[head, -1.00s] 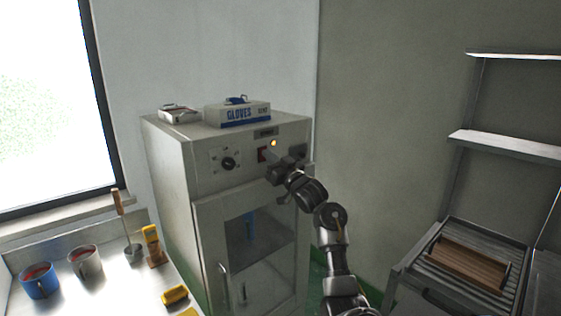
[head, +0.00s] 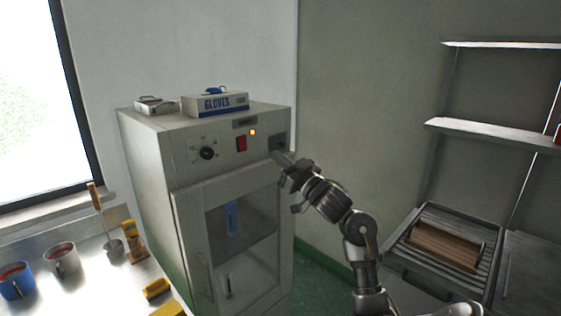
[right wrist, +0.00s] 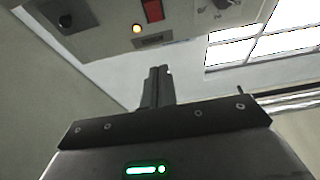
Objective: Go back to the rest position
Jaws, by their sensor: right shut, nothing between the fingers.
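My right gripper (head: 281,158) is shut and empty, in front of the upper right of the white cabinet (head: 180,150). In the right wrist view its closed fingers (right wrist: 157,88) point toward the cabinet's control panel (right wrist: 190,12). The panel carries a red switch (head: 241,143), a lit orange lamp (head: 252,132) and a black dial (head: 207,153). The red switch (right wrist: 153,10) and lamp (right wrist: 137,29) also show in the right wrist view. I cannot tell from the head view how far the fingertips are from the panel. My left gripper is not in view.
A glove box (head: 216,103) lies on the cabinet. A slatted rack with a wooden block (head: 444,248) stands at the right, below shelves (head: 490,131).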

